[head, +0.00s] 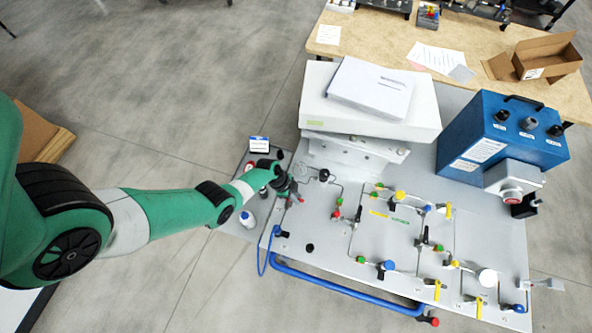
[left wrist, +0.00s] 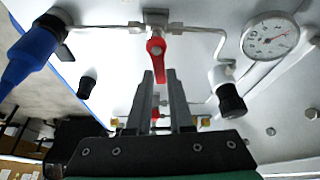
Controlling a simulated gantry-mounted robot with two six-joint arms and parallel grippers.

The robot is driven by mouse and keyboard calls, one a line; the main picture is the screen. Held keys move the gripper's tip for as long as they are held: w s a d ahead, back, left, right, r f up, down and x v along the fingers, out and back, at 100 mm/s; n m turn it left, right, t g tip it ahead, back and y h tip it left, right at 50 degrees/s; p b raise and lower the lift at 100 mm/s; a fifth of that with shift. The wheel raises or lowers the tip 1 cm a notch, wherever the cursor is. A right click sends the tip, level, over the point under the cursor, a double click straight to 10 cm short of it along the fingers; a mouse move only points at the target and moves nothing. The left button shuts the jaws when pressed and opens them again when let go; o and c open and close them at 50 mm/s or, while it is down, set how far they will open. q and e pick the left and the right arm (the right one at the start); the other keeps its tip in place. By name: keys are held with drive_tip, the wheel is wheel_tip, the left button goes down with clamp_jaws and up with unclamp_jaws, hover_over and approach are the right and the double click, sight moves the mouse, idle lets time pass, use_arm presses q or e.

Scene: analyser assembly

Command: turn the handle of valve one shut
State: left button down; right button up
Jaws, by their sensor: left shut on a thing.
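The valve handle (left wrist: 156,47) is a red lever on a metal valve at the top middle of the left wrist view. Its lower end lies between the fingertips of my left gripper (left wrist: 160,76), which is shut on it. In the head view my left gripper (head: 291,189) is at the left edge of the grey panel (head: 325,230), with a bit of red showing beside its tip. The valve body is mostly hidden there by the gripper. My right gripper is not in view.
A round gauge (left wrist: 270,38) sits right of the valve, and a blue fitting (left wrist: 32,48) sits left. A black knob (left wrist: 230,98) is close to the right finger. Other valves and a blue box (head: 500,140) stand further right on the panel.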

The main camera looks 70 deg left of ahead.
use_arm(q)
drive_tip(key=shift+s+d+m, duration=0.15)
drive_tip(key=shift+s+m, duration=0.05)
drive_tip(key=shift+m, duration=0.6)
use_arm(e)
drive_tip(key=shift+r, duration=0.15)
use_arm(q)
drive_tip(key=shift+g, duration=0.3)
drive_tip(key=c, duration=0.8)
unclamp_jaws()
drive_tip(key=shift+r, duration=0.1)
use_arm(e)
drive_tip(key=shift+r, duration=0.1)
